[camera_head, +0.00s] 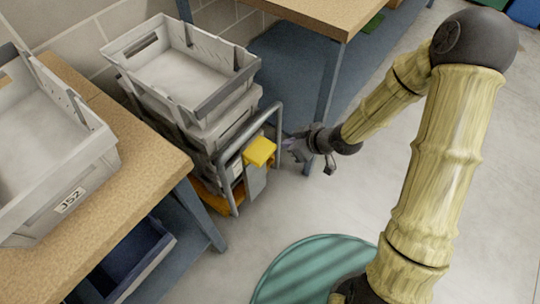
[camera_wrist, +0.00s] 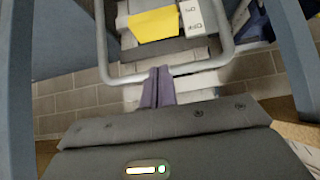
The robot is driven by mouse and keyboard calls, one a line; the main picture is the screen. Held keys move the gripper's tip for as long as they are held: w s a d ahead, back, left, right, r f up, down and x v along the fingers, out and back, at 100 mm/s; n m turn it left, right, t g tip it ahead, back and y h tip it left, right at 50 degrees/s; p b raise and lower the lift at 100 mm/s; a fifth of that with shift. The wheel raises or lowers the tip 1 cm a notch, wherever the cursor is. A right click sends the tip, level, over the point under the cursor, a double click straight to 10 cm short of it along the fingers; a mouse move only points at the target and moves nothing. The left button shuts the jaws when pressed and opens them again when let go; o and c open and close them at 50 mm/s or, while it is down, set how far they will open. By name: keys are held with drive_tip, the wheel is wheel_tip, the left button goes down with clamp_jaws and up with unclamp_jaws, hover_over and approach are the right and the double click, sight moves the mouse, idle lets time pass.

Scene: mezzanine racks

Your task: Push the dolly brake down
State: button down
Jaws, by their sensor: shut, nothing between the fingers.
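The dolly (camera_head: 212,202) stands between two workbenches, with an orange base and a grey tubular handle frame. The yellow brake pedal (camera_head: 260,151) sits on top of a grey post at its right end. The pedal tilts up. It also shows as a yellow block (camera_wrist: 154,24) at the top of the wrist view, beyond the handle bar. My gripper (camera_head: 288,145) is to the right of the pedal and apart from it. In the wrist view my fingers (camera_wrist: 157,88) are together and empty, and appear in front of the handle bar (camera_wrist: 170,72). I cannot tell whether they touch the bar.
Grey crates (camera_head: 185,75) are stacked on the dolly. Another grey crate labelled J52 (camera_head: 60,165) stands on the near wooden bench (camera_head: 150,160). A blue bench leg (camera_head: 328,90) stands close behind my gripper. A round green mat (camera_head: 315,270) lies on otherwise open floor.

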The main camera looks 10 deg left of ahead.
drive_tip(key=b, duration=0.4)
hover_over(263, 153)
drive_tip(key=d, duration=0.3)
wheel_tip(263, 153, down, 8)
drive_tip(key=shift+s+a+f+b, duration=0.1)
drive_tip(key=shift+s+f+b, duration=0.15)
drive_tip(key=shift+f, duration=0.3)
drive_tip(key=shift+s+f+b, duration=0.15)
drive_tip(key=shift+s+f, duration=0.05)
drive_tip(key=shift+f, duration=0.75)
wheel_tip(263, 153, down, 5)
drive_tip(key=b, duration=0.2)
drive_tip(key=shift+s+f+b, duration=0.1)
drive_tip(key=shift+b, duration=0.25)
